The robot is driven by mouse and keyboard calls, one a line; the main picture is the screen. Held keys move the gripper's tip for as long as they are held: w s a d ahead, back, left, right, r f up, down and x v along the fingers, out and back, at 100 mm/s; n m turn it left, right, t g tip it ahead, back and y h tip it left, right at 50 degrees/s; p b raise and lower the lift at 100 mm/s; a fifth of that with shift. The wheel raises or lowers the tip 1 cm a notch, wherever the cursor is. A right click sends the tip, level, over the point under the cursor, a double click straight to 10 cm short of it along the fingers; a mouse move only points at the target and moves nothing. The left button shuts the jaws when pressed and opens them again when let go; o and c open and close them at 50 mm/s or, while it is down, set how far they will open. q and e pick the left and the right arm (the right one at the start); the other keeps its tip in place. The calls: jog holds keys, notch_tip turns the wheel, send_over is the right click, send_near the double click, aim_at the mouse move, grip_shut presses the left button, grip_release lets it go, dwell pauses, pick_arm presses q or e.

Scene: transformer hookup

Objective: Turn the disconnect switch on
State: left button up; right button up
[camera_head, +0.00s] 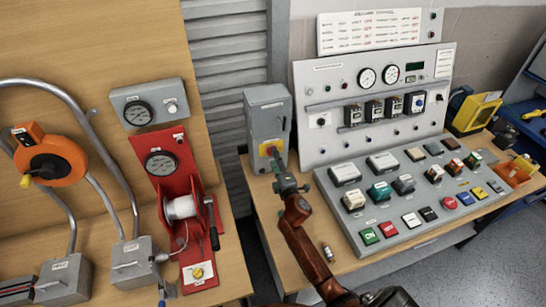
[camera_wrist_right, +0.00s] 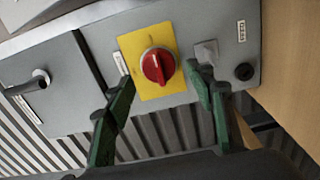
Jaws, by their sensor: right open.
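The disconnect switch is a grey box (camera_head: 266,112) standing at the left end of the right bench against the shutter. Its yellow plate (camera_head: 272,146) with a red rotary knob shows in the right wrist view, with the red knob (camera_wrist_right: 158,66) on the yellow plate (camera_wrist_right: 147,40). My right gripper (camera_head: 276,166) is in front of the plate. In the wrist view its green fingers (camera_wrist_right: 161,80) are open, one on each side of the knob, with nothing between them held. The knob's on or off marking cannot be read. My left gripper is out of view.
A grey control panel (camera_head: 325,140) with gauges and a sloped button console (camera_head: 400,235) stand right of the box. A red winch stand (camera_head: 165,150) is on the left bench (camera_head: 235,230). A small cylinder (camera_head: 327,253) lies on the right bench.

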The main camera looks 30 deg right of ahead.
jog(key=v, duration=0.9)
jog(key=shift+s, duration=0.35)
jog(key=shift+a, duration=0.1)
